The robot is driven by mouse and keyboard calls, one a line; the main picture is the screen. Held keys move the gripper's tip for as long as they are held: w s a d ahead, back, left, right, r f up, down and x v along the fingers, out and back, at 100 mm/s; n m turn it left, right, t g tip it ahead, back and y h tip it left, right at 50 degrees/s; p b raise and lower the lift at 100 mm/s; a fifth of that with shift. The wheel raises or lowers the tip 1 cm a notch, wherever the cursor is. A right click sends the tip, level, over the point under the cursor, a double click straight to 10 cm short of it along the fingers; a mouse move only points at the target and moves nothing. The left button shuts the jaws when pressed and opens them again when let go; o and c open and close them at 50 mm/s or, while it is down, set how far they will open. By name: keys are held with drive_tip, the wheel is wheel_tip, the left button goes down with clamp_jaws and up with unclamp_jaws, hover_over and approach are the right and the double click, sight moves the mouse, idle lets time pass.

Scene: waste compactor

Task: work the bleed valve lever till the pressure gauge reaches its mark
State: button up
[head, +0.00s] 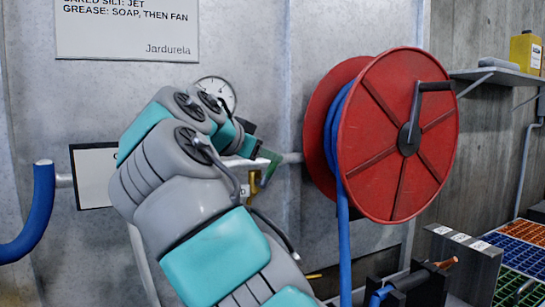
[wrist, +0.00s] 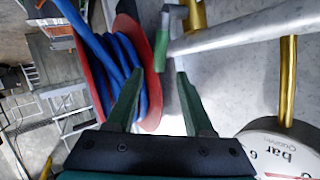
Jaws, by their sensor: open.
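My gripper (wrist: 160,75) is open, with its two dark green fingers spread in the wrist view. A short green-and-grey piece, which looks like the bleed valve lever (wrist: 162,48), stands by the grey pipe just beyond and between the fingertips; I cannot tell whether they touch it. In the head view my gripper (head: 264,163) is beside the pipe, and my arm hides much of it and the lever. The round white pressure gauge (head: 217,90) shows partly above my arm. It also shows at the lower right of the wrist view (wrist: 283,153), cut off; its reading is unclear.
A red hose reel (head: 385,135) with blue hose stands right of my gripper, close by in the wrist view. Brass pipework (head: 251,186) is below the grey pipe (head: 292,158). A blue-covered handle (head: 40,215) is at left, and a shelf and coloured crates are at right.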

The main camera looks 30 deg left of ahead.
drive_tip(key=shift+v, duration=1)
